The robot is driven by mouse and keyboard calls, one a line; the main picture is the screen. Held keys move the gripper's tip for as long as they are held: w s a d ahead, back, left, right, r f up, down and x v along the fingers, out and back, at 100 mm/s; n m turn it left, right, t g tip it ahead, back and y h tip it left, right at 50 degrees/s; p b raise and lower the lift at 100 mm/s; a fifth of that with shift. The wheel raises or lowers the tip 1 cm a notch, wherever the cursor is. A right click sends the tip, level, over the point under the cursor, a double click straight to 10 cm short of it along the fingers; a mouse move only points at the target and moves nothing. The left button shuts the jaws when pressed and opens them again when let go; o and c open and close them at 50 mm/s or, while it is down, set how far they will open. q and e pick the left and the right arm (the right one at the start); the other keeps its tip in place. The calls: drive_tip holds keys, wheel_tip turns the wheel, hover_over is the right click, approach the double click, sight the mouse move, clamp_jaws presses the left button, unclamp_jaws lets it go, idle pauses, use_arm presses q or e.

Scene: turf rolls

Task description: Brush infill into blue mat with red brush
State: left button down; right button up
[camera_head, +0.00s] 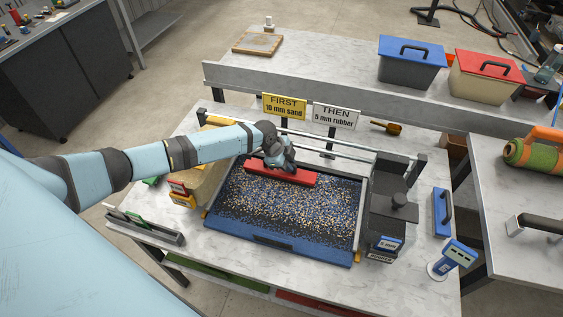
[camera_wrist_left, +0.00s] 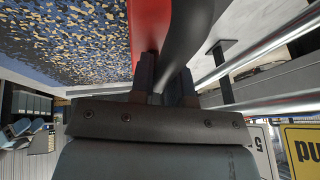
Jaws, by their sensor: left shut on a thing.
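The blue mat (camera_head: 318,238) lies on the marble table, its middle strewn with tan and black grains; a bare blue strip shows along its near edge. It also shows in the left wrist view (camera_wrist_left: 75,40). The red brush (camera_head: 280,174) lies across the back of the mat, toward the left; its red side shows in the left wrist view (camera_wrist_left: 148,30). My left gripper (camera_head: 277,155) is shut on the brush's dark handle (camera_wrist_left: 185,35). Whether the bristles touch the mat is hidden. My right gripper is not in view.
Signs reading FIRST 10 mm sand (camera_head: 284,106) and THEN 5 mm rubber (camera_head: 335,117) stand behind a metal rail (camera_head: 340,146). A black container (camera_head: 394,212) stands right of the mat, a yellow-labelled box (camera_head: 184,198) left. Blue-lidded (camera_head: 412,60) and red-lidded (camera_head: 486,76) bins stand behind.

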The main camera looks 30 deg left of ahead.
use_arm(q)
drive_tip(key=d, duration=0.2)
drive_tip(key=w+d, duration=0.1)
drive_tip(key=d, duration=0.2)
drive_tip(key=w+d, duration=0.1)
drive_tip(key=d, duration=0.1)
drive_tip(key=shift+d, duration=0.3)
drive_tip(key=shift+w+d+b, duration=0.1)
drive_tip(key=shift+w+d, duration=0.15)
drive_tip(key=shift+d, duration=0.65)
drive_tip(key=shift+w+d+b, duration=0.15)
drive_tip(key=shift+w+d, duration=0.05)
drive_tip(key=shift+d, duration=0.75)
drive_tip(key=shift+w+d+b, duration=0.1)
drive_tip(key=shift+w+d, duration=0.15)
drive_tip(key=shift+d, duration=0.65)
drive_tip(key=shift+a, duration=0.15)
drive_tip(key=shift+s+a+p, duration=0.2)
drive_tip(key=shift+s+a, duration=0.05)
drive_tip(key=shift+a, duration=0.55)
drive_tip(key=shift+s+a+p, duration=0.2)
drive_tip(key=shift+a, duration=0.55)
drive_tip(key=shift+d, duration=0.1)
drive_tip(key=shift+w+d, duration=0.25)
drive_tip(key=shift+d, duration=0.55)
drive_tip(key=shift+w+d, duration=0.2)
drive_tip(key=shift+d, duration=0.6)
drive_tip(key=shift+r, duration=0.1)
